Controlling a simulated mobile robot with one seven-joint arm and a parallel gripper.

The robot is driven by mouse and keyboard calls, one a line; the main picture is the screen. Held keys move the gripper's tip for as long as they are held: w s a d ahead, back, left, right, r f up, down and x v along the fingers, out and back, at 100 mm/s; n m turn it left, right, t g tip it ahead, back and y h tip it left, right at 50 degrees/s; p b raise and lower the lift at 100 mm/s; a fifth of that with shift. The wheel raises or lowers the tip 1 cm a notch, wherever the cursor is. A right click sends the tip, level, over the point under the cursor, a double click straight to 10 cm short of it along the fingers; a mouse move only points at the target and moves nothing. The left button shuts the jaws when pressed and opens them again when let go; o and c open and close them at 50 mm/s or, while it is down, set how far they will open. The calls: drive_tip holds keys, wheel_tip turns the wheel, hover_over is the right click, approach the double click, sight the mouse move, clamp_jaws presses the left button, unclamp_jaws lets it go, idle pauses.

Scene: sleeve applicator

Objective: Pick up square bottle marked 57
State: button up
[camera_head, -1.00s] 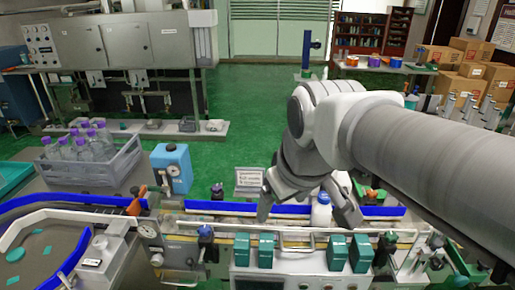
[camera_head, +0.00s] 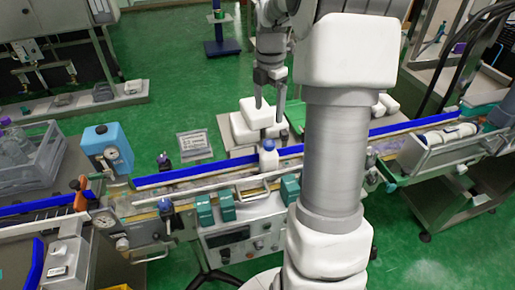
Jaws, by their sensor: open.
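A small white bottle (camera_head: 268,159) with a blue cap stands upright on the conveyor (camera_head: 215,178), near the middle of the head view. Its number is too small to read, and I cannot tell whether its body is square. My gripper (camera_head: 269,110) is open and points down, with its fingers apart.
Blue rails line the conveyor, and several green blocks (camera_head: 228,208) sit along its front side. A blue box-shaped unit (camera_head: 107,148) and a grey crate (camera_head: 45,165) stand at left. A small sign (camera_head: 194,144) stands behind the conveyor. My arm hides the area right of the bottle.

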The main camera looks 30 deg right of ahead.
sight(269, 151)
wheel_tip(269, 151, down, 12)
drive_tip(key=shift+d+r, duration=0.15)
drive_tip(key=shift+w+d+f, duration=0.1)
drive_tip(key=shift+d+f, duration=0.05)
drive_tip(key=shift+f, duration=1.35)
drive_tip(key=shift+w+d+f, duration=0.1)
drive_tip(key=shift+f, duration=1.35)
drive_tip(key=shift+c, duration=0.2)
clamp_jaws()
drive_tip(key=shift+r, duration=0.1)
